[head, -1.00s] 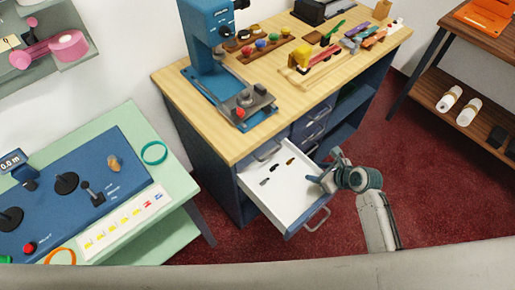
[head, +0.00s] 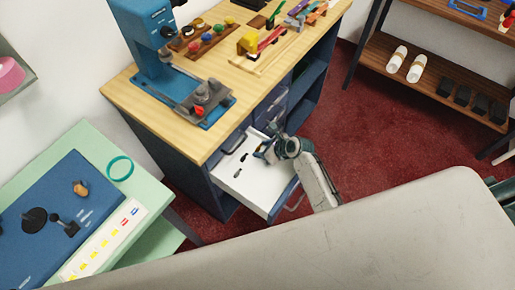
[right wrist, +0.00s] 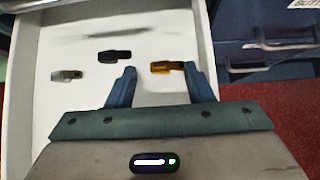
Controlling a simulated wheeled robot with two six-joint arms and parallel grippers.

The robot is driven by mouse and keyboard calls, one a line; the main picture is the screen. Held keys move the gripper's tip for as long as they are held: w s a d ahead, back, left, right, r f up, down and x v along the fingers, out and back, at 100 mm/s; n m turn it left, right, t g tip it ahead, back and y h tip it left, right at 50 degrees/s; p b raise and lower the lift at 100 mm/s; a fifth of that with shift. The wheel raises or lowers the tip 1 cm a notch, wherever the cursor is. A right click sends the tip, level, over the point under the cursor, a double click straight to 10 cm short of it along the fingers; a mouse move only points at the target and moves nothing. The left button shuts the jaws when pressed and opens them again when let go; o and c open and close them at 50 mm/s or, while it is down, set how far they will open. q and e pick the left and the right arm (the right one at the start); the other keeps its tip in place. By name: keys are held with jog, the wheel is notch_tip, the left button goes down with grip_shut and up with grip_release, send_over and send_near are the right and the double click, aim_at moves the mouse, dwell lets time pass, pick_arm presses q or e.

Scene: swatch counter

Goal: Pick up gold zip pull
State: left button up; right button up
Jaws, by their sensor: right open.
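The gold zip pull (right wrist: 162,67) lies on the white floor of the open drawer (head: 252,190). My right gripper (right wrist: 160,70) is open, with the gold zip pull between its fingertips, nearer the right finger, which overlaps its dark end. I cannot tell whether they touch. In the head view my right gripper (head: 266,150) reaches into the drawer and hides the gold zip pull or most of it. A black zip pull (right wrist: 114,57) lies left of the gold one, and a grey one (right wrist: 66,74) lies further left. My left gripper is not in view.
The drawer sticks out of a blue cabinet under a wooden counter (head: 130,92), with its handle (head: 294,196) at the front. A blue press (head: 150,50) stands on the counter. A green side table (head: 95,140) is at left. Red carpet (head: 345,130) is clear at right.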

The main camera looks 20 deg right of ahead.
jog(key=shift+w+a+f, duration=0.25)
jog(key=shift+f, duration=0.1)
grip_shut()
jog(key=shift+r, duration=0.15)
